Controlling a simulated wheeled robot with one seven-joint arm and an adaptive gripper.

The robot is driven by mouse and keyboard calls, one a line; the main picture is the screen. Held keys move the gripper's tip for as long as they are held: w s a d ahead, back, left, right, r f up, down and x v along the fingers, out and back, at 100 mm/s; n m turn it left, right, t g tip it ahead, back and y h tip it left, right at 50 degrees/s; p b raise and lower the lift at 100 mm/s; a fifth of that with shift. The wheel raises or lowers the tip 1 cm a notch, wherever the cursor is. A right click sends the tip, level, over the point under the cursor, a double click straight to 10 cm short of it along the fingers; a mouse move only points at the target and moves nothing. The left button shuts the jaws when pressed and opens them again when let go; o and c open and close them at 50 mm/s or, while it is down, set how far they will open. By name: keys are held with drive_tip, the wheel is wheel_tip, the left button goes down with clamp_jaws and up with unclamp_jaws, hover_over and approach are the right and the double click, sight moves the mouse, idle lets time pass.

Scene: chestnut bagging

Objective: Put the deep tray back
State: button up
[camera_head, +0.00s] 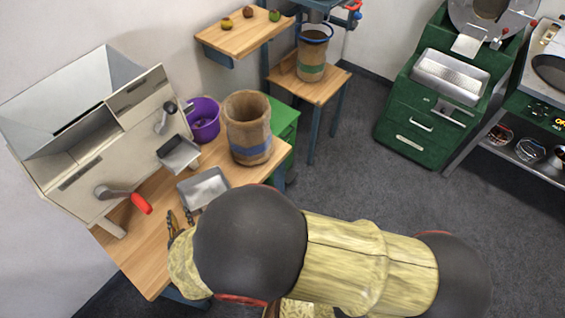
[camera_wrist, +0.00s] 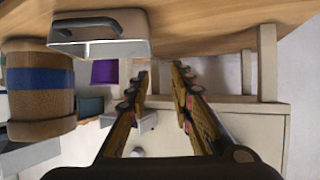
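A metal tray (camera_head: 203,187), which looks like the deep tray, rests on the wooden table in front of the dispenser machine. It also shows at the upper left of the wrist view (camera_wrist: 125,48), with a dark handle facing the camera. My gripper (camera_head: 179,216) is just beside the tray's near left side in the head view, partly hidden by my arm. In the wrist view my gripper (camera_wrist: 160,72) is open, with nothing between its fingers, and the tray lies to the left of them. A smaller metal tray (camera_head: 179,153) is at the machine's front outlet.
The dispenser machine (camera_head: 105,155) has a red-handled crank (camera_head: 137,201). A burlap sack with a blue band (camera_head: 248,125) stands on the table (camera_head: 140,260) behind the tray, close to a purple bucket (camera_head: 204,118). The table's near left part is bare.

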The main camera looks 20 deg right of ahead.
drive_tip(key=w+d+r+g+y, duration=0.1)
drive_tip(key=w+d+r+g, duration=0.2)
drive_tip(key=r, duration=0.7)
drive_tip(key=w+d+r+y, duration=0.2)
drive_tip(key=w+d+r, duration=0.15)
drive_tip(key=r, duration=0.65)
drive_tip(key=s+d+r+g+h, duration=0.1)
drive_tip(key=s+d+r, duration=0.2)
drive_tip(key=s+d, duration=0.3)
drive_tip(key=s+d+r+m+g+h, duration=0.1)
drive_tip(key=s+d+r+h, duration=0.1)
drive_tip(key=s+d, duration=0.5)
drive_tip(key=s+d+r+m+g+h, duration=0.1)
drive_tip(key=s+d+r, duration=0.3)
drive_tip(key=d, duration=1.1)
drive_tip(key=s+g+h, duration=0.1)
drive_tip(key=s, duration=0.2)
drive_tip(key=shift+d, duration=0.15)
drive_tip(key=shift+r, duration=0.15)
